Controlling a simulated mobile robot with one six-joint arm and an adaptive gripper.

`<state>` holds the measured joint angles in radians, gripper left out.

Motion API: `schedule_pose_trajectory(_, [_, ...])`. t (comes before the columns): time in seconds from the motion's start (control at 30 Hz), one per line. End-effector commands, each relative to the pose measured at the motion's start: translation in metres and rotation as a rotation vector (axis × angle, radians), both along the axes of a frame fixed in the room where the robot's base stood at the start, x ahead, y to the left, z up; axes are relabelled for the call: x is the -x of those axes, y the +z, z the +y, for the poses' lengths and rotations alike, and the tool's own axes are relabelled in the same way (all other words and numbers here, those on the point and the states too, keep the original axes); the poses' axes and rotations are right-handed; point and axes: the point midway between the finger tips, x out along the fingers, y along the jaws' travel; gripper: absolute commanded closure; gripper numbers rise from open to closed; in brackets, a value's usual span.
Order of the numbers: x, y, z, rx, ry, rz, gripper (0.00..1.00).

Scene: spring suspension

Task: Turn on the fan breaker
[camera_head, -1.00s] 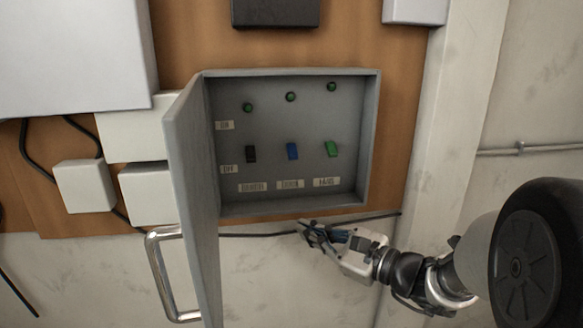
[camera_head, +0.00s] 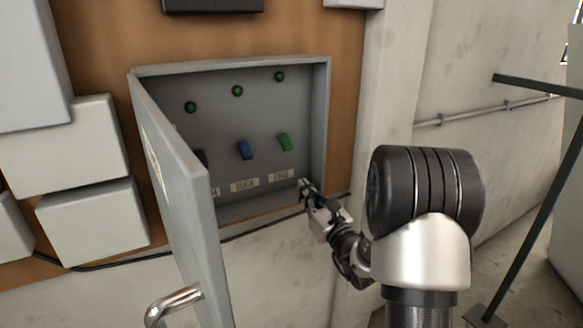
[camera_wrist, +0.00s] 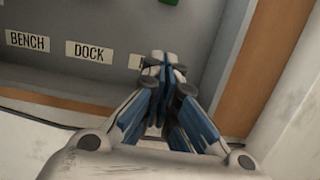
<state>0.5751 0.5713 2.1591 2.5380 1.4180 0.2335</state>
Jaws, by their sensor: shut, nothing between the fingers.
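The fan switch (camera_head: 285,142) is a green lever inside the open grey breaker box (camera_head: 322,120), above the rightmost label (camera_head: 281,175), which seems to read FANS. It sits in the lower row, level with the other switches. In the wrist view a bit of green (camera_wrist: 168,2) shows at the top edge, and the rightmost label (camera_wrist: 134,61) is mostly hidden behind the fingers. My gripper (camera_head: 304,186) is shut and empty at the box's lower right corner, below and right of the green switch and apart from it. The fingertips also show in the wrist view (camera_wrist: 164,62).
A blue switch (camera_head: 245,150) above DOCK and a partly hidden black switch (camera_head: 201,157) are to the left. Round green indicators (camera_head: 280,76) sit above. The open box door (camera_head: 185,190), with a metal handle (camera_head: 172,302), juts out at left. The box's right wall is close to my gripper.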

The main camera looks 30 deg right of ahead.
Motion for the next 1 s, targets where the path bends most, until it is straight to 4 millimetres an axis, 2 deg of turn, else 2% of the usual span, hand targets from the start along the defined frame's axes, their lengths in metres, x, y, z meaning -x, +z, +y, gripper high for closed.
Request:
schedule_pose_trajectory(0.17, [-0.019,0.004,0.002,0.003,0.004,-0.002,1.00])
schedule_pose_trajectory(0.57, [-0.101,0.019,0.005,0.002,0.004,-0.002,1.00])
schedule_pose_trajectory(0.6, [-0.093,0.029,0.003,0.002,0.001,-0.005,1.00])
schedule_pose_trajectory(0.73, [-0.083,0.043,0.003,0.002,0.001,-0.002,1.00])
schedule_pose_trajectory(1.0, [-0.077,0.053,0.003,-0.001,0.001,0.001,1.00])
